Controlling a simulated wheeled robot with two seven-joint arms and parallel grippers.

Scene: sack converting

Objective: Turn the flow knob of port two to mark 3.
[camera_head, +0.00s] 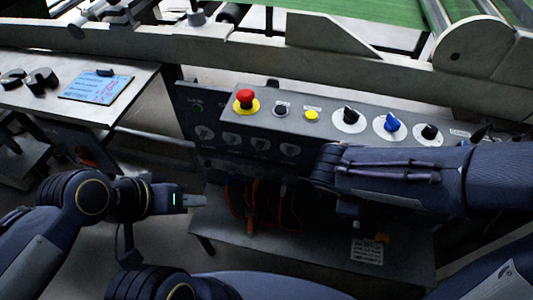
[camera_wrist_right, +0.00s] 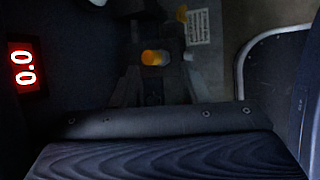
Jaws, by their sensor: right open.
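The control panel (camera_head: 225,113) stands in the middle of the head view. On its sloped top are two black knobs (camera_head: 349,115) and a blue knob (camera_head: 391,123). Several grey dials (camera_head: 232,139) sit on its front face; their labels are too small to read, so I cannot tell which is port two. My left gripper (camera_head: 194,200) is left of and below the panel, touching nothing; its finger gap does not show. My right arm covers the panel's right front. In the right wrist view my right gripper (camera_wrist_right: 153,85) is open, with a small orange-yellow thing (camera_wrist_right: 153,57) beyond it.
A red mushroom button (camera_head: 246,97) and a yellow button (camera_head: 311,115) are on the panel top. A red display (camera_wrist_right: 22,66) reads 0.0. Orange cables (camera_head: 262,205) hang below the panel above a grey shelf (camera_head: 310,248). A table (camera_head: 130,100) stands at the left.

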